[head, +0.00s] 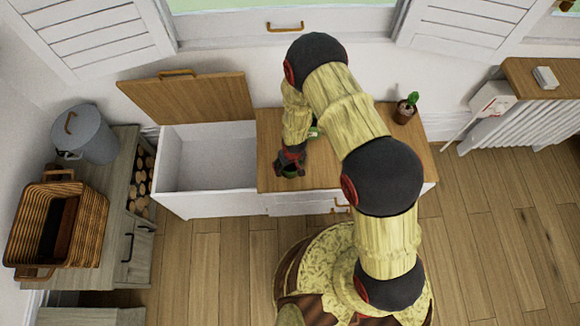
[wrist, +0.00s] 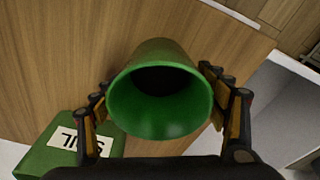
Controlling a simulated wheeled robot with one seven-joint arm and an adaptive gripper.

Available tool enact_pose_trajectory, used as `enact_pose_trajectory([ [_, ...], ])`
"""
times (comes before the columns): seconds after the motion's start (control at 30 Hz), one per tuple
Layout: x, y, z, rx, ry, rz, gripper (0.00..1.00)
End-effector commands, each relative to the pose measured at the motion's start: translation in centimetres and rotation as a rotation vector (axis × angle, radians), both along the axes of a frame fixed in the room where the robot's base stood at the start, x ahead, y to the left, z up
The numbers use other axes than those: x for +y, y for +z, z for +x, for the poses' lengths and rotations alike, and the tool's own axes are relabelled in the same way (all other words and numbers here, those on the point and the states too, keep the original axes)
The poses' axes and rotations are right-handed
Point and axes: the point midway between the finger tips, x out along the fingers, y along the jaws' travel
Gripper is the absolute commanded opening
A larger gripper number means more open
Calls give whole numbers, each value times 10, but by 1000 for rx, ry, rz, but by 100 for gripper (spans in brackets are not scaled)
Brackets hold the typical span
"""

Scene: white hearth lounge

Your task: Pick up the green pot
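The green pot (wrist: 160,118) is a tapered, empty-looking cup with its open mouth facing the wrist camera. It fills the space between the two fingers of my gripper (wrist: 154,80), one finger close along each side. Whether both fingers press on it is not clear. In the head view my gripper (head: 290,160) points down over the front left part of the wooden cabinet top (head: 335,176), with the dark green pot (head: 288,171) at its tips. I cannot tell whether the pot touches the wood.
A green box labelled SOIL (wrist: 62,150) is close beside the pot. A small potted cactus (head: 405,109) stands at the back right of the top. An open white chest (head: 207,160) adjoins on the left. A wicker basket (head: 90,225) and grey bucket (head: 92,135) are farther left.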

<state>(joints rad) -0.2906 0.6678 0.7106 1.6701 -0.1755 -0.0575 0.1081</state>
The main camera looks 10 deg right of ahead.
Motion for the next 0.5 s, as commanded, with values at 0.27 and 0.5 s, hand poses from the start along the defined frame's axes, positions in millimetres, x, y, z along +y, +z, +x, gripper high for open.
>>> enact_pose_trajectory([
  [0.27,0,0,0,0,0,0,56],
  [0.5,0,0,0,0,0,0,42],
])
